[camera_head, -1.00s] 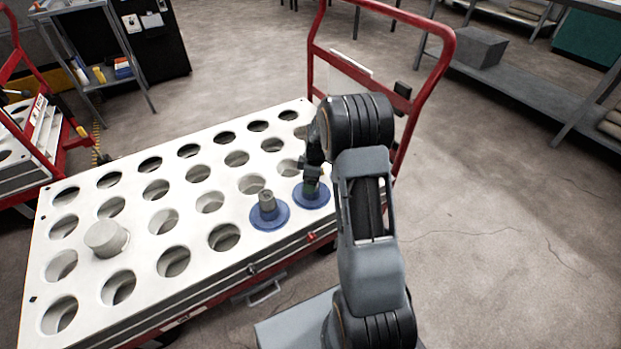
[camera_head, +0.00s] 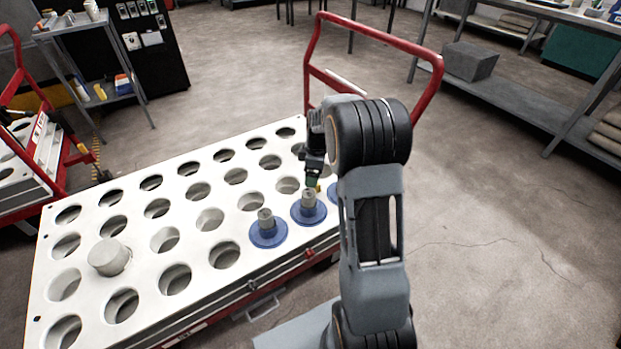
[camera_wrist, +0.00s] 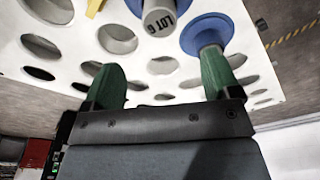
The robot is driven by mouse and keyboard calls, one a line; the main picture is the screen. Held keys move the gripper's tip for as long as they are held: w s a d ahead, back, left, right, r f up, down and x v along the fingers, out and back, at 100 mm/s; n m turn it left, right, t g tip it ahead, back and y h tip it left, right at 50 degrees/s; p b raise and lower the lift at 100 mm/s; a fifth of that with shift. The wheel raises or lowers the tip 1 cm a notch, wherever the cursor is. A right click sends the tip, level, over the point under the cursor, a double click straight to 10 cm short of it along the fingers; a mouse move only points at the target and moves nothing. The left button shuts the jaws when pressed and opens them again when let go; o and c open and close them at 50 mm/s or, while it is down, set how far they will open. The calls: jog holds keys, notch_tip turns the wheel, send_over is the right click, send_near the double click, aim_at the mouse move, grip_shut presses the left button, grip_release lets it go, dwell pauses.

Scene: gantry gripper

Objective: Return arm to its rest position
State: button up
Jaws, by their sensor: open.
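My gripper (camera_head: 313,180) is above the right end of the white holed board, just over a blue disc with a grey knob (camera_head: 308,209). In the wrist view its green fingers (camera_wrist: 160,72) are apart with nothing between them. A grey knob marked "LOT G" (camera_wrist: 160,18) stands beyond the fingertips, and a blue disc (camera_wrist: 207,33) shows beyond the right finger.
The white board (camera_head: 130,190) has rows of mostly empty holes and a pale cylinder (camera_head: 109,257) at its left. A red cart handle (camera_head: 385,38) rises behind. Shelves (camera_head: 535,90) stand at the back right. Open floor (camera_head: 490,220) lies to the right.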

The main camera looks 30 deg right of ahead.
jog(key=s+a+r+m+t+p, duration=0.1)
jog(key=s+a+r+m+p, duration=0.25)
jog(key=r+p, duration=0.7)
jog(key=s+a+r+m+p, duration=0.2)
jog(key=s+a+r+p, duration=0.25)
jog(key=r, duration=1.05)
jog(key=s+a+r+m+t+p, duration=0.1)
jog(key=s+a+r+m+p, duration=0.1)
jog(key=s+r+p, duration=0.4)
jog(key=s+a+r+m+h+p, duration=0.1)
jog(key=s+a+r+m+p, duration=0.1)
jog(key=s+r+m+p, duration=0.2)
jog(key=s+r+p, duration=0.3)
jog(key=r, duration=0.1)
jog(key=shift+s+t, duration=0.2)
jog(key=shift+t, duration=0.2)
jog(key=shift+r, duration=0.1)
